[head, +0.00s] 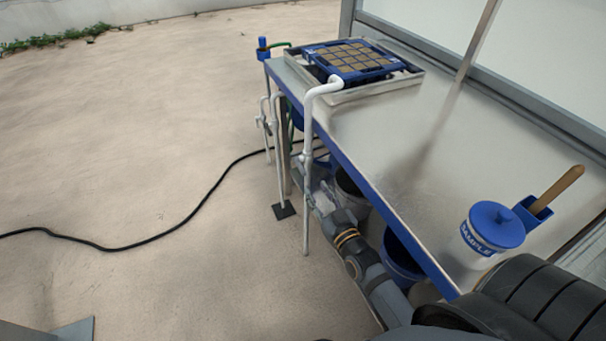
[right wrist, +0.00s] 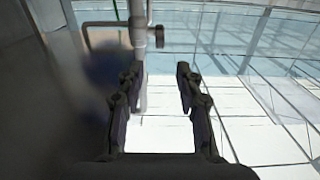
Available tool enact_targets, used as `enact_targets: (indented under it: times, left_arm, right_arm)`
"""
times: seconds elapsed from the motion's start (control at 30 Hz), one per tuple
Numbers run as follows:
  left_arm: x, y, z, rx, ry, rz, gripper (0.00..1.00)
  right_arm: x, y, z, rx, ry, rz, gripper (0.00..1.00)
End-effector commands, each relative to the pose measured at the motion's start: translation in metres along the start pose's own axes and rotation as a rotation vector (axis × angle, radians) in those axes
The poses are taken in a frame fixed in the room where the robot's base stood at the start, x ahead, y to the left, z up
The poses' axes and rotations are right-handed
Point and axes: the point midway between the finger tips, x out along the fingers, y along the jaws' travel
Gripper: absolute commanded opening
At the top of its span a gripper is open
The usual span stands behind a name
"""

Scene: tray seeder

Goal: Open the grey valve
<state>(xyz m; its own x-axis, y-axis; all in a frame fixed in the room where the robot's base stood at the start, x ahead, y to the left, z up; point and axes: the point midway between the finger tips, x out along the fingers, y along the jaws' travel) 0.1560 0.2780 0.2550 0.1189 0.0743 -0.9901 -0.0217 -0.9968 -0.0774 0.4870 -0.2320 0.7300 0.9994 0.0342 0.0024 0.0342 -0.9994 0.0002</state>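A white standing pipe (head: 308,135) with a bent top runs down the table's front left side. Thinner grey-white pipes (head: 275,125) stand just left of it. In the right wrist view a grey pipe (right wrist: 138,45) rises ahead, with a crossbar and a small grey knob (right wrist: 159,36) on its right; this may be the grey valve, but I cannot be sure. My right gripper (head: 308,180) reaches low beside the pipes. In the right wrist view its fingers (right wrist: 160,85) are apart, with nothing gripped between them; the pipe lies beyond the left finger. My left gripper is not in view.
The metal table (head: 400,150) bears a blue seed tray (head: 310,52), a sample tub (head: 490,228) and a wooden-handled tool (head: 560,187). A blue bucket (head: 400,262) stands underneath. A black cable (head: 185,220) crosses the floor, which is open on the left.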

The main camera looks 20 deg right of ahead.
Motion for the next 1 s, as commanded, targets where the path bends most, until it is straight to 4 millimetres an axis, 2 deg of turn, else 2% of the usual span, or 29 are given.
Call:
enact_targets:
  times: [0.3,0.5,0.63,0.87,1.0]
  left_arm:
    - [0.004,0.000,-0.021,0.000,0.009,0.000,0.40]
    - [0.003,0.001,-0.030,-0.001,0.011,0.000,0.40]
    - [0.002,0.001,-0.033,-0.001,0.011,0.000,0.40]
    - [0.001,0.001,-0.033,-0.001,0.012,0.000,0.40]
    - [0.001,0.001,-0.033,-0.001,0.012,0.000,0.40]
  right_arm:
    - [0.065,0.000,0.001,0.001,0.004,0.001,0.36]
    - [0.093,0.000,0.001,0.001,0.000,0.001,0.36]
    - [0.099,0.000,0.001,0.000,-0.001,0.000,0.36]
    - [0.100,0.000,0.001,0.000,-0.002,0.000,0.36]
    - [0.100,0.000,0.001,0.000,-0.002,0.000,0.17]
